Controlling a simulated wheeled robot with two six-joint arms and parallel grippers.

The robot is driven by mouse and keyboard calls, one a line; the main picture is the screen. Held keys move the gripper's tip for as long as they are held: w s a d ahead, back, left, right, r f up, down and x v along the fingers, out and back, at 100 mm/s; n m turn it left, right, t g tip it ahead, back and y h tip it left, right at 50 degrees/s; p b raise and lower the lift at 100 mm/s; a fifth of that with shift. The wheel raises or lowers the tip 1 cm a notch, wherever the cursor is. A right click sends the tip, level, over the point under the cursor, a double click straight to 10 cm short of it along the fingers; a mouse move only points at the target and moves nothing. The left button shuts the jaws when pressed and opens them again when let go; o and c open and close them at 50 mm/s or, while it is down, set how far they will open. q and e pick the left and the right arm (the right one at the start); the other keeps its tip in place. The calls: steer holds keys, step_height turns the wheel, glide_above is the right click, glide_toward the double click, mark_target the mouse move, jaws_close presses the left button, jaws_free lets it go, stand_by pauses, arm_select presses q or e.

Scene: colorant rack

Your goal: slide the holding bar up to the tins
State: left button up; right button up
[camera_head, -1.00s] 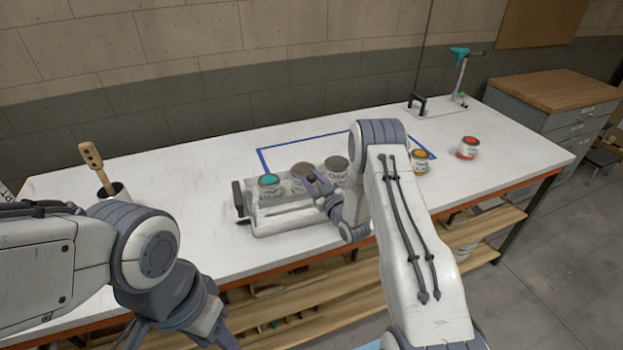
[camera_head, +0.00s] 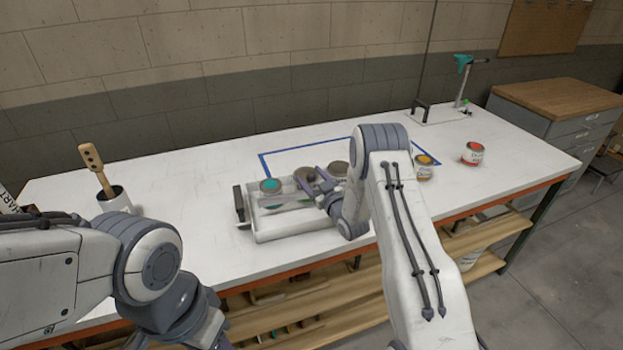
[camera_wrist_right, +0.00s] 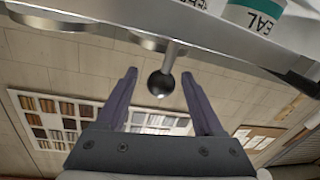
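The white rack (camera_head: 297,226) stands on the bench with a teal-topped tin (camera_head: 271,187) at its left and two grey-lidded tins, one (camera_head: 305,174) in the middle and one (camera_head: 338,168) at the right. My right gripper (camera_head: 313,181) is over the rack's front, hiding parts of the tins. In the right wrist view, a metallic bar (camera_wrist_right: 215,35) crosses the top, with a dark ball knob (camera_wrist_right: 160,85) on a short stem. The open fingers of that gripper (camera_wrist_right: 160,77) stand either side of the knob, with gaps. My left gripper is cut off low in the head view (camera_head: 205,338).
A cup (camera_head: 114,199) with a wooden paddle stands at the left. A stand with a teal handle (camera_head: 463,61) is at the back right. The bench behind the rack is clear.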

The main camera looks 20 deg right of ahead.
steer(key=s+d+b, duration=0.1)
steer(key=s+b, duration=0.2)
steer(key=s, duration=0.7)
steer(key=shift+s+d, duration=0.2)
steer(key=shift+d, duration=0.15)
